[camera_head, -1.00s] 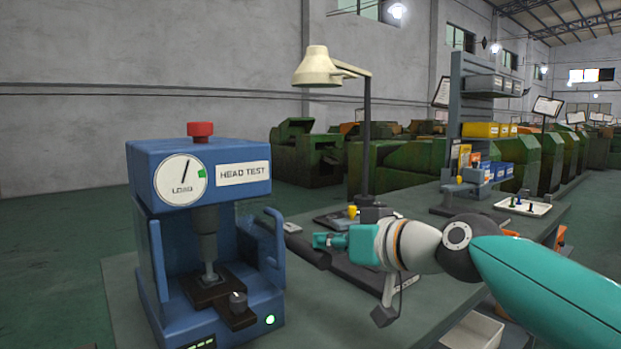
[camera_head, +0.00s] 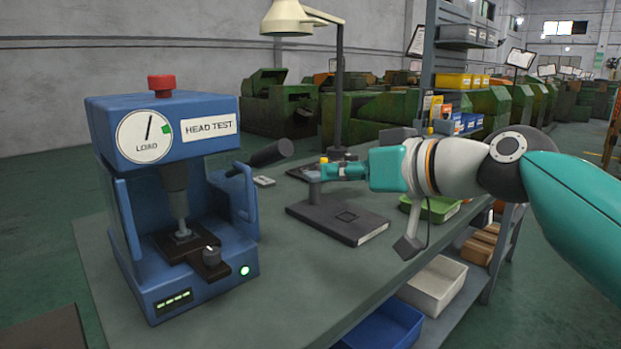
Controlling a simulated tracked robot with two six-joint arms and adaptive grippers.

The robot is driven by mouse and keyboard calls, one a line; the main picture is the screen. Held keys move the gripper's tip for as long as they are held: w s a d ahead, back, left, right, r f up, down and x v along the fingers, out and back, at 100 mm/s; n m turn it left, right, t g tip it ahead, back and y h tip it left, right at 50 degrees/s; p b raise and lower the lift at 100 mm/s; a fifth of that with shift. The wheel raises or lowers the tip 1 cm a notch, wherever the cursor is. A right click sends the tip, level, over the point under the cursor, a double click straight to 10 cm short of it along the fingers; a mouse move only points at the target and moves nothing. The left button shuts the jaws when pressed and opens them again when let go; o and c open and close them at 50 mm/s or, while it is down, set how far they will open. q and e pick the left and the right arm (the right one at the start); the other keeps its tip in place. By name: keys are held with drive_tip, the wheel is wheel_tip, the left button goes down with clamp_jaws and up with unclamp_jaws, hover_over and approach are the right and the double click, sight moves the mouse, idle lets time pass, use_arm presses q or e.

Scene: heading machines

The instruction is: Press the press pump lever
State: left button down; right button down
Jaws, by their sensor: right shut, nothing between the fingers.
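The blue press (camera_head: 160,130) stands at the left end of the bench, with a load dial, a red top knob and a "HEAD TEST" label. Its lever has a black cylindrical handle (camera_head: 272,153) on the press's right side, angled up to the right. My right gripper (camera_head: 320,173) is shut and empty. In the picture it lies right of and a little below the handle, with a visible gap between them. Its fingertips are small and partly hard to make out near a grey post. My left gripper is out of view.
A black base plate (camera_head: 338,222) lies on the bench below my right gripper. A desk lamp (camera_head: 292,18) stands behind. A green tray (camera_head: 432,207) is to the right. White (camera_head: 433,285) and blue (camera_head: 385,328) bins sit below the bench edge. The front bench top is clear.

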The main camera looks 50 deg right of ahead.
drive_tip(key=shift+b+v, duration=0.3)
drive_tip(key=shift+v, duration=1.2)
drive_tip(key=shift+f, duration=0.1)
